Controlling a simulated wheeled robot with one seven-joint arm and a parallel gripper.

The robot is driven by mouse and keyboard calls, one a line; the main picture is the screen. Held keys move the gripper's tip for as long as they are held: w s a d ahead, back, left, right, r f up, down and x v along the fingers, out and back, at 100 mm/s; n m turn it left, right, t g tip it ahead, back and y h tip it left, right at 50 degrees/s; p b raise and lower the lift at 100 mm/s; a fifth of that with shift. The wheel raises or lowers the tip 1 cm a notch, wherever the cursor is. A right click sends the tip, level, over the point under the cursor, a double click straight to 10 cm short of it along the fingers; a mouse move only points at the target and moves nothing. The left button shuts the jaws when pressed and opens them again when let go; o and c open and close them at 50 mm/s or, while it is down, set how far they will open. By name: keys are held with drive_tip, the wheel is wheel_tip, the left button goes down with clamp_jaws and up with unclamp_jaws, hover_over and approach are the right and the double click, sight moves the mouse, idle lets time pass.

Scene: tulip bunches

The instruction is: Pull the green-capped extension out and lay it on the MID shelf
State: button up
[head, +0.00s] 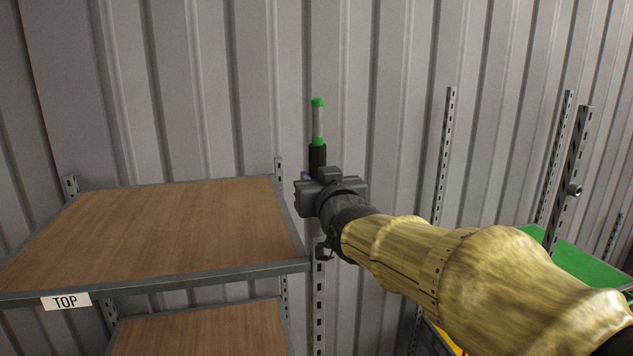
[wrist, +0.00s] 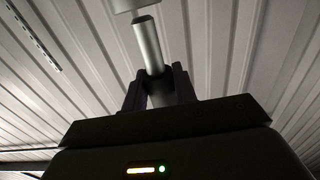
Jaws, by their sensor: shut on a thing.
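The green-capped extension (head: 318,122) stands about upright in the head view, pale with a green cap on top and a green band lower down. My gripper (head: 318,165) is shut on its lower part, to the right of the TOP shelf's back corner and in front of the wall. In the wrist view a grey rod (wrist: 149,45) rises between the fingers of my gripper (wrist: 158,85), with a wider pale piece at its upper end, cut off by the frame. A lower wooden shelf (head: 205,332) shows partly under the TOP shelf; no label on it is visible.
The TOP shelf (head: 170,228), wooden with a grey metal rim and a TOP label (head: 66,302), is bare. Perforated metal posts (head: 446,150) stand at the right. A green surface (head: 585,268) lies behind my arm at the right. A corrugated wall (head: 200,90) closes the back.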

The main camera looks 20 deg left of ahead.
sight(320, 157)
drive_tip(key=shift+r, duration=0.35)
drive_tip(key=shift+r, duration=0.1)
drive_tip(key=shift+r+p, duration=1.4)
drive_tip(key=shift+r, duration=0.5)
drive_tip(key=shift+w, duration=0.1)
